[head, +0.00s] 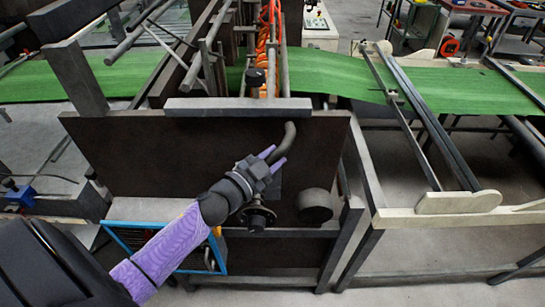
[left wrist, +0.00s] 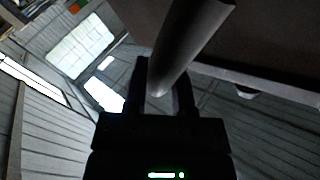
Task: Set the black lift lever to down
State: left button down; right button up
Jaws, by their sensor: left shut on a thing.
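The black lift lever (head: 289,133) shows in the head view as a dark, curved bar in front of the dark brown panel. Its upper end points up and slightly right; its lower part is hidden by my left gripper (head: 274,157). The gripper's purple fingers are closed around the lever. In the left wrist view the lever (left wrist: 193,40) is a thick grey rod running from the top down between the two dark fingers of my left gripper (left wrist: 163,92). My right gripper is not in view.
The dark brown panel (head: 150,155) stands behind the lever. A dark round cylinder (head: 315,206) sticks out right of my gripper, and a black round knob (head: 257,218) sits below it. A green belt (head: 330,75) runs across behind. A blue-framed box (head: 125,236) is low left.

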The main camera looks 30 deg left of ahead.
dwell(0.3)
pick_arm(q)
jog(key=shift+a+r, duration=0.15)
jog(key=s+a+r+n+t+y+b, duration=0.2)
jog(key=s+a+r+n+t, duration=0.2)
jog(key=a+n, duration=0.4)
jog(key=shift+s+a+t+b, duration=0.3)
jog(key=shift+s+a+t, duration=0.4)
jog(key=shift+s+a, duration=0.45)
jog(key=shift+r, duration=0.1)
jog(key=c, duration=0.8)
grip_release()
jog(key=shift+c, duration=0.2)
jog(key=o, duration=0.4)
jog(key=shift+s+a, duration=0.15)
